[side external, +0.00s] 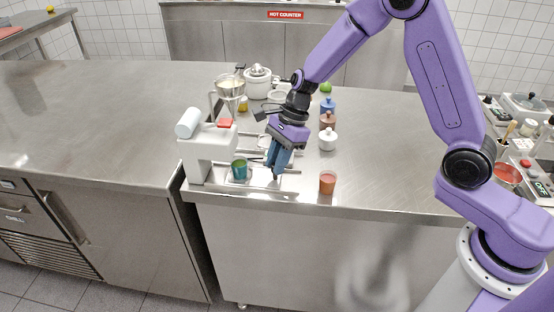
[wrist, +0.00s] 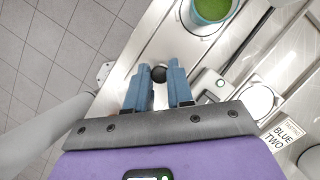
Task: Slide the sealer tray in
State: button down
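The sealer (side external: 208,150) is a pale, blocky machine with a white roll on top, near the counter's front edge. Its metal tray (side external: 256,183) sticks out to the right at the base. A teal cup with a green top (side external: 239,170) sits on the tray; the cup (wrist: 210,8) also shows at the top of the wrist view. My gripper (side external: 275,174) points down at the tray's right end. Finger contact is partly hidden.
An orange-red cup (side external: 328,182) stands just right of my gripper near the front edge. Several small jars (side external: 327,138) stand in a row behind it. A white pot (side external: 258,82) and a funnel-like holder (side external: 230,90) are farther back. The left counter is clear.

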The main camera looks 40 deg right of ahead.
aim_at(257, 175)
jog(key=shift+w+a, duration=1.8)
jog(key=c, duration=1)
grip_release()
jog(key=v, duration=1.7)
jog(key=shift+d+r, duration=0.15)
jog(key=shift+r, duration=0.05)
